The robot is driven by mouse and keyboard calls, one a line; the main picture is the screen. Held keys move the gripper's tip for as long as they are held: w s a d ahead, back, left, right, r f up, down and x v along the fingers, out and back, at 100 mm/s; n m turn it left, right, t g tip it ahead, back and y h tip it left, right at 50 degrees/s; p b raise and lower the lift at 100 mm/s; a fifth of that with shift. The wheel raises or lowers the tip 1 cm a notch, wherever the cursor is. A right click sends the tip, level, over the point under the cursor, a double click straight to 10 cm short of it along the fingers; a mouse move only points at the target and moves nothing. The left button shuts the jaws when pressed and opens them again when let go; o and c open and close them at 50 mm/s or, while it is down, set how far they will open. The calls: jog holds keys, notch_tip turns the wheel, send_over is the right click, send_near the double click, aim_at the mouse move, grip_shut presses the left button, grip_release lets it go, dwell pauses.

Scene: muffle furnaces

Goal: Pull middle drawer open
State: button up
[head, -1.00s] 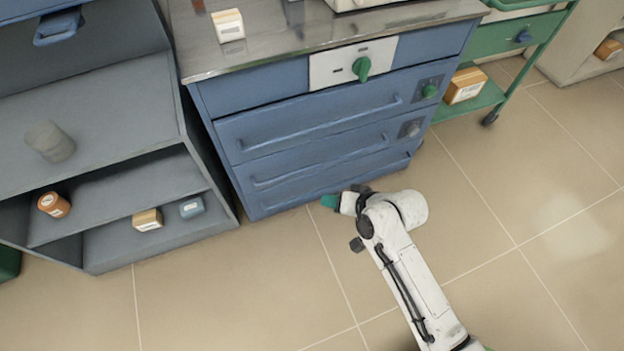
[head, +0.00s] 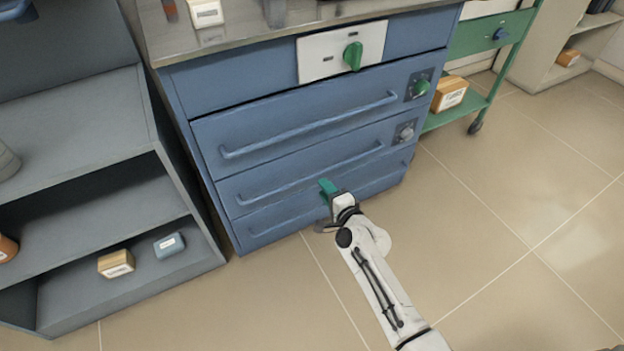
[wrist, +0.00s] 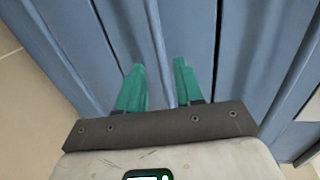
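The blue cabinet has a stack of three drawers with long bar handles. The middle drawer (head: 228,190) is shut, and its handle (head: 285,185) runs slantwise across its front. My gripper (head: 327,186) is in front of this drawer, close to the handle. In the wrist view the two green fingers of my gripper (wrist: 159,68) are apart, with a blue handle bar (wrist: 157,35) running lengthwise in line with the gap between them. I cannot tell whether the bar lies between the fingertips or just beyond them. Nothing is gripped.
The top drawer (head: 260,120) and the bottom drawer (head: 262,228) are shut. A panel with a green knob (head: 353,56) is above them. Grey open shelving (head: 95,190) stands at left, a green cart (head: 490,50) at right. The tiled floor (head: 480,210) at right is clear.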

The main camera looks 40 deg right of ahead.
aim_at(313, 175)
jog(key=b+x, duration=0.2)
jog(key=x, duration=0.6)
jog(key=shift+w, duration=0.1)
jog(key=shift+c, duration=0.4)
grip_shut()
jog(key=shift+f, duration=0.1)
